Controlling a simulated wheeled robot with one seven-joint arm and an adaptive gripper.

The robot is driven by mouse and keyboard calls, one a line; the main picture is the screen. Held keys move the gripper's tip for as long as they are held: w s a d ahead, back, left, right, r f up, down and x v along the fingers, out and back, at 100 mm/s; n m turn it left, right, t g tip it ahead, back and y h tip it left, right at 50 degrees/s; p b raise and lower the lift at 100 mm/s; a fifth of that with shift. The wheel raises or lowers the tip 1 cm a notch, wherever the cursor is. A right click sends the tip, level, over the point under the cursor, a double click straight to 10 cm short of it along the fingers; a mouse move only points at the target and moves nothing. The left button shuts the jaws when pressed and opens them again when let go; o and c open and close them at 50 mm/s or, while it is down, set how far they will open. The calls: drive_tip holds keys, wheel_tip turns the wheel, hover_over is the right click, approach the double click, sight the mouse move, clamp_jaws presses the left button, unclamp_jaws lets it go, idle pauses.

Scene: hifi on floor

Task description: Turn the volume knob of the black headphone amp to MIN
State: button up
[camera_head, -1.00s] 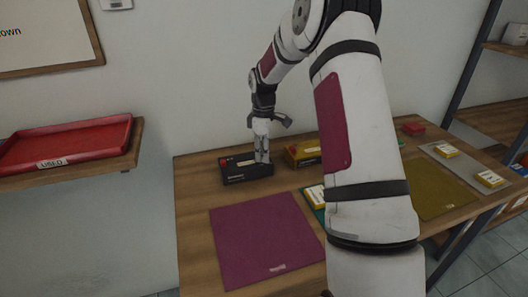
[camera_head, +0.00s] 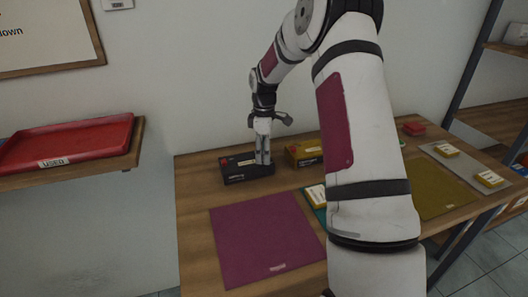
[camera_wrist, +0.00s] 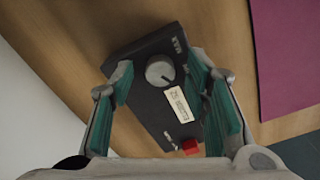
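The black headphone amp (camera_head: 236,172) stands at the back left of the wooden table. The wrist view shows its top (camera_wrist: 145,55) with a round grey volume knob (camera_wrist: 160,71), a white label and a red part at one end. Lettering lies near the knob, with what looks like MAX by one edge; the knob's exact setting is hard to read. My gripper (camera_head: 263,162) points down over the amp's right part. In the wrist view its green-padded fingers (camera_wrist: 158,80) are apart, one on each side of the knob, with a visible gap to it.
A magenta mat (camera_head: 262,240) lies in front. My arm hides the middle of the table. An olive mat (camera_head: 440,192) and small yellow boxes lie at right. A red tray (camera_head: 65,145) sits on the left shelf.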

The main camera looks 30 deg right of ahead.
wheel_tip(320, 180, up, 12)
idle(0.6)
idle(0.5)
